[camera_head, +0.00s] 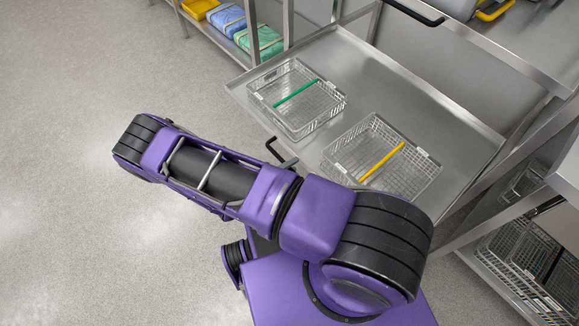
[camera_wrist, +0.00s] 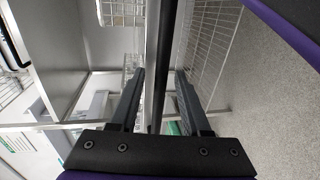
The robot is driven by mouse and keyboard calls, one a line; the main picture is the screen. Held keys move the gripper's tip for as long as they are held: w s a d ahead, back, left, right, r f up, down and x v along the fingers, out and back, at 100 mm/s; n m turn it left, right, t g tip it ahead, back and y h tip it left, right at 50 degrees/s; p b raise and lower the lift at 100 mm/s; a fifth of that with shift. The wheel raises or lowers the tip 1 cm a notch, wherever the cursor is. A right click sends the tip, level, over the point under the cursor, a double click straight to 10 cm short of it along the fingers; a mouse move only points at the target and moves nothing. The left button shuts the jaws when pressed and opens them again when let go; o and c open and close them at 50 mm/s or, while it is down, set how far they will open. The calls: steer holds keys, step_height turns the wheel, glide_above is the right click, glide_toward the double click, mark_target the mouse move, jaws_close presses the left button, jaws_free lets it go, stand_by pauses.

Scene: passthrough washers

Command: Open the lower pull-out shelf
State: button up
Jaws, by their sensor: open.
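A grey metal shelf (camera_head: 367,62) stands out from the rack in the head view. It carries a wire basket with a green bar (camera_head: 297,93) and a wire basket with a yellow bar (camera_head: 383,160). A black handle (camera_head: 282,152) is on its front edge, partly behind my purple arm. Another shelf with a black handle (camera_head: 416,12) is higher up. In the wrist view my gripper (camera_wrist: 161,74) is open, with a long black bar (camera_wrist: 160,45) running between its fingers. I cannot tell which shelf this bar belongs to. My gripper is hidden in the head view.
Left of the shelf is a rack with a yellow tray (camera_head: 199,8) and blue and green wrapped packs (camera_head: 258,40). A lower rack with wire baskets (camera_head: 530,255) stands at the right. The floor (camera_head: 70,230) at the left is clear.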

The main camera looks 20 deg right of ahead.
steer(key=v, duration=1.7)
steer(key=shift+s+a, duration=0.15)
steer(key=shift+a, duration=0.05)
